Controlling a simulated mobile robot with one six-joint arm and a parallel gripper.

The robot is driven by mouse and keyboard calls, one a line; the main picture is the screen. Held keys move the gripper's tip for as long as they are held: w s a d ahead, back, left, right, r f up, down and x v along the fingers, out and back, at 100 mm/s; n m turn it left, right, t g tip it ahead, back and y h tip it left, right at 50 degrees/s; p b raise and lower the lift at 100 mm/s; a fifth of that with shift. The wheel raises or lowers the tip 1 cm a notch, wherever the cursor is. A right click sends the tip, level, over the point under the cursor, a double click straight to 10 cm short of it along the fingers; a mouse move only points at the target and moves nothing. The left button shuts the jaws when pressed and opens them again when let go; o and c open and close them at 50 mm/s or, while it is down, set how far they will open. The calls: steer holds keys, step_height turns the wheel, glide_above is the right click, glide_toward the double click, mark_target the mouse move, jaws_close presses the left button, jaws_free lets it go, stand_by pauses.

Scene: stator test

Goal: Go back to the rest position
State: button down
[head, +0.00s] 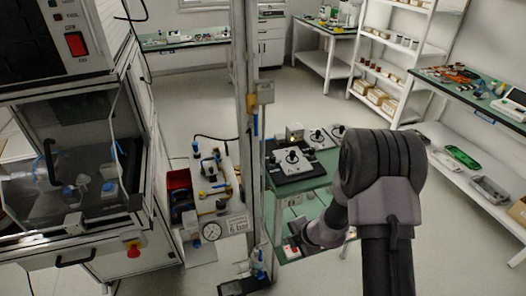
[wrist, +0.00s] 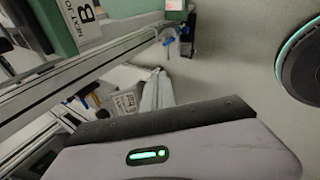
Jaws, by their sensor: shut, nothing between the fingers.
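My arm comes up from the lower right of the head view, bends at a dark joint and reaches down beside the green table (head: 318,181). In the wrist view my gripper (wrist: 160,120) shows as a lilac-grey body with a lit green light and a dark front edge. It is shut and holds nothing. Its fingertips cannot be made out clearly in the head view.
Test fixtures with black knobs (head: 292,160) stand on the green table. A metal post (head: 247,130) rises left of it. A glass-fronted machine (head: 75,150) stands at left, with a tool panel (head: 215,180) beside it. White shelves (head: 400,45) stand at back right. Open floor lies behind.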

steer(key=s+a+r+n+y, duration=0.1)
steer(key=s+a+r+n, duration=0.2)
steer(key=r+n, duration=0.85)
steer(key=s+a+r+n+y, duration=0.1)
steer(key=s+a+r+n, duration=0.15)
steer(key=r+n, duration=0.85)
steer(key=s+d+r+n+h, duration=0.1)
steer(key=s+d+r+n, duration=0.1)
steer(key=s+r+n, duration=0.2)
steer(key=s+d+r+n+h, duration=0.1)
steer(key=s+r+n, duration=0.3)
steer(key=s+n, duration=0.6)
steer(key=s+d+r+n+t+h, duration=0.1)
steer(key=s+d+r+n+h, duration=0.1)
steer(key=s+d+r+n, duration=0.2)
steer(key=s+n, duration=0.3)
steer(key=shift+r, duration=0.25)
steer(key=shift+s, duration=0.1)
